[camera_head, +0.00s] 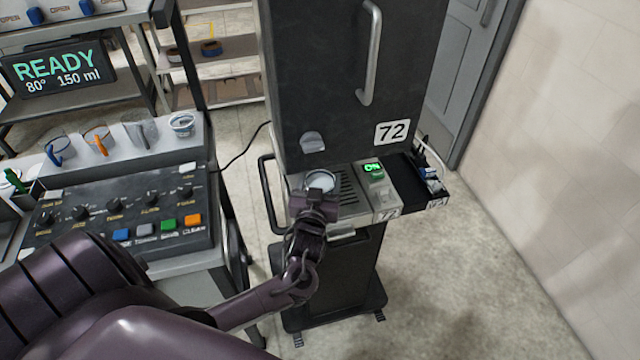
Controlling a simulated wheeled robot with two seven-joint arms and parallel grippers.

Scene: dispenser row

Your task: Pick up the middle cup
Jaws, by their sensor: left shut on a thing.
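My left gripper (321,196) is shut on a round, pale cup (320,181) at the front left of the dispenser's drip tray (346,190). The gripper hides most of the cup, so I cannot tell whether it rests on the tray or is lifted. My right gripper is not in view.
The black dispenser (330,90) marked 72 rises behind the tray, with a green ON light (373,168). The control panel (120,205) on its cart stands to the left. A READY display (58,73) is behind it. The floor at the right is clear up to the wall.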

